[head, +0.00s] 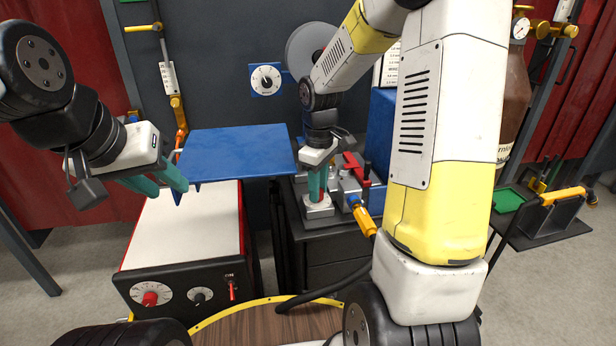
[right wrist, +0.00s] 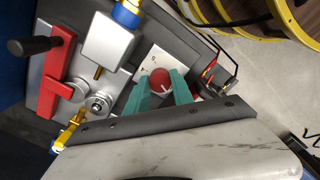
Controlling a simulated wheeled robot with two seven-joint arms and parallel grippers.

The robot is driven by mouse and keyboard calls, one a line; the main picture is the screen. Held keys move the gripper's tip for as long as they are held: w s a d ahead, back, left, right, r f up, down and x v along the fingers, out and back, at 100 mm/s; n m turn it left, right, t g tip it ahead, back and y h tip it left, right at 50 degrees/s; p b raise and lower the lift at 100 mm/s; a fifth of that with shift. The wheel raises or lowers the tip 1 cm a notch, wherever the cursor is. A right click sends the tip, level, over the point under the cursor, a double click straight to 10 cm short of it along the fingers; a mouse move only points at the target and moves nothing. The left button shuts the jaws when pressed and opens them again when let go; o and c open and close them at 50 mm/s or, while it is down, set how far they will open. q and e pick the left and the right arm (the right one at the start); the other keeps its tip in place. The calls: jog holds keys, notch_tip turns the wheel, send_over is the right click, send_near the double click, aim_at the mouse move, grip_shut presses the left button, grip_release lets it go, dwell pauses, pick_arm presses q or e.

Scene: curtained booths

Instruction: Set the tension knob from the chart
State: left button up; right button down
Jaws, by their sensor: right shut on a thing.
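My right gripper (head: 317,186) points down at a small metal block on the machine (head: 345,190) in the middle. In the right wrist view its green fingers (right wrist: 161,91) are shut on a round red knob (right wrist: 160,78) with a white pointer mark. The knob sits on a pale plate (right wrist: 146,66) with small marks, too small to read. A white chart (head: 390,65) with lines of print is partly hidden behind my right arm; I cannot read it.
The flat blue board (head: 235,150) lies between my grippers. A white-topped box (head: 180,235) in front has a red knob, a black knob and a red switch. A round dial (head: 265,79) is on the back wall.

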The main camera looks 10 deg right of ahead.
jog(key=c, duration=1.1)
grip_release()
jog(key=shift+r, duration=3.9)
